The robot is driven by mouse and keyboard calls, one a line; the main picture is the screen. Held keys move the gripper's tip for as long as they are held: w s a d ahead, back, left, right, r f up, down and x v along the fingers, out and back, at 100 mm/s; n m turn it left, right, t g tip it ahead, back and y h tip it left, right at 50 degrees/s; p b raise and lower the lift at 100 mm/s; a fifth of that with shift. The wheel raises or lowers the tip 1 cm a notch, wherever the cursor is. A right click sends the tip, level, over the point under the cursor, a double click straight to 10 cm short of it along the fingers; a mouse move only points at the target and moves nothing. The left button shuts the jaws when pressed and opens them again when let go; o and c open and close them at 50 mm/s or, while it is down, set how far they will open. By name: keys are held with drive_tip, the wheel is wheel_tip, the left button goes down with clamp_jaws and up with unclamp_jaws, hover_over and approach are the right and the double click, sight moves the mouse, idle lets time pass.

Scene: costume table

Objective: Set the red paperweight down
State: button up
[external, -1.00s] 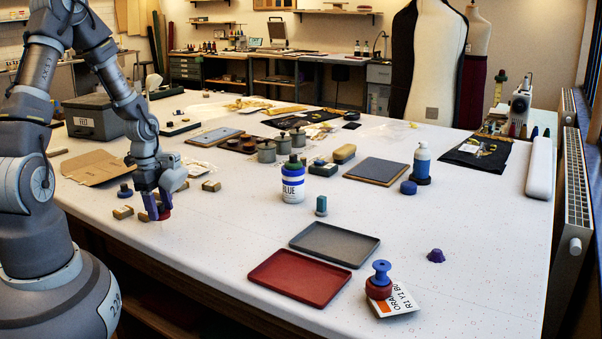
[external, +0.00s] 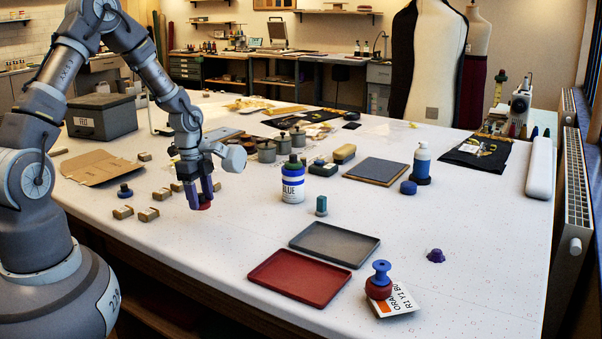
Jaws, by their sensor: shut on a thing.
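The red paperweight (external: 205,203) is a small dark-red round piece low between the fingers of my gripper (external: 201,198). My gripper points down and is shut on it, left of the blue-labelled bottle. The fingers hide most of its upper part. It is very near the table top (external: 222,262); I cannot tell whether it touches it. Another red round piece with a blue knob (external: 379,281) stands on a white card (external: 402,302) at the front right.
Several small tan blocks (external: 148,215) lie left of my gripper. A blue-labelled bottle (external: 292,184) stands to its right, with a small teal piece (external: 321,205) nearby. A red tray (external: 299,278) and grey tray (external: 335,244) lie at the front. Table between gripper and red tray is clear.

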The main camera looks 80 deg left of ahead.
drive_tip(key=b, duration=0.2)
hover_over(248, 204)
drive_tip(key=shift+s+a+f, duration=0.2)
drive_tip(key=shift+f, duration=0.55)
drive_tip(key=shift+f+b, duration=0.45)
drive_tip(key=shift+f, duration=1.25)
drive_tip(key=shift+f, duration=0.2)
drive_tip(key=o, duration=1.3)
drive_tip(key=shift+c, duration=0.2)
drive_tip(key=shift+r, duration=0.1)
